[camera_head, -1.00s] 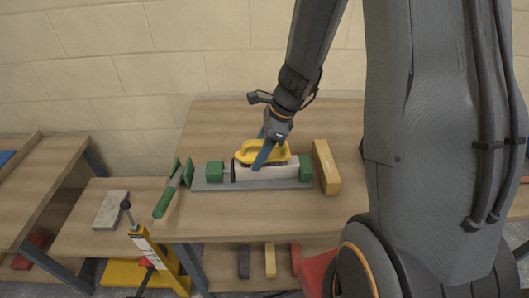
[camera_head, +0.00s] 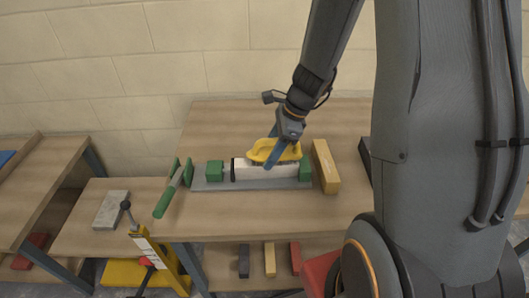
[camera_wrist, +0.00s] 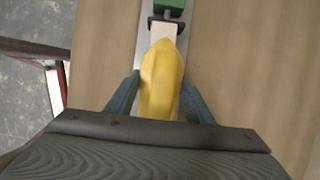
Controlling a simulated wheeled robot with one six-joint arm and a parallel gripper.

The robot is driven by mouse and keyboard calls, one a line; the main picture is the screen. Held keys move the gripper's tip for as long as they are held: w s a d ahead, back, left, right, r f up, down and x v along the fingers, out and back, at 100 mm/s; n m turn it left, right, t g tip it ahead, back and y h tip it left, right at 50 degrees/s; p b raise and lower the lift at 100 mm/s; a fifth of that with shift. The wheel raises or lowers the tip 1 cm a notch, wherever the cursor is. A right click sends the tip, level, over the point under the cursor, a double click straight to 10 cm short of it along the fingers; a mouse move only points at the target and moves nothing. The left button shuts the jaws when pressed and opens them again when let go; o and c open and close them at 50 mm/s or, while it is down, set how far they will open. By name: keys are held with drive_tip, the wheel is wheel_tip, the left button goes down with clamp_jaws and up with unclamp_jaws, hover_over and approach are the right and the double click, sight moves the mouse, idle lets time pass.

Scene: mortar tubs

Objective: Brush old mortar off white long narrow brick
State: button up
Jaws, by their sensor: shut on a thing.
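The white long narrow brick (camera_head: 243,172) lies flat between two green jaw blocks (camera_head: 215,171) of a grey clamp base (camera_head: 240,185) on the bench. My gripper (camera_head: 271,160) is shut on the yellow brush (camera_head: 262,150) and holds it over the right part of the brick. In the wrist view, the yellow brush (camera_wrist: 160,85) sits between my blue fingers, and the brick's end (camera_wrist: 163,30) shows beyond it. The brush's bristles are hidden. I cannot tell whether any mortar remains on the brick.
A yellow-tan block (camera_head: 326,167) stands just right of the clamp. A green-handled tool (camera_head: 168,195) lies at the clamp's left end. A grey brick (camera_head: 111,209) lies on the lower left bench. The bench behind the clamp is clear.

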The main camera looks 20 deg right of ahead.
sight(276, 139)
drive_tip(key=shift+s+d, duration=0.2)
drive_tip(key=shift+d, duration=0.6)
wheel_tip(276, 139, up, 3)
drive_tip(key=shift+p, duration=1.05)
drive_tip(key=shift+s+r+p, duration=0.15)
drive_tip(key=shift+r+p, duration=0.1)
drive_tip(key=shift+p, duration=0.1)
drive_tip(key=shift+r+p, duration=0.35)
drive_tip(key=shift+p, duration=0.05)
wheel_tip(276, 139, up, 4)
drive_tip(key=p, duration=0.4)
drive_tip(key=shift+r, duration=0.1)
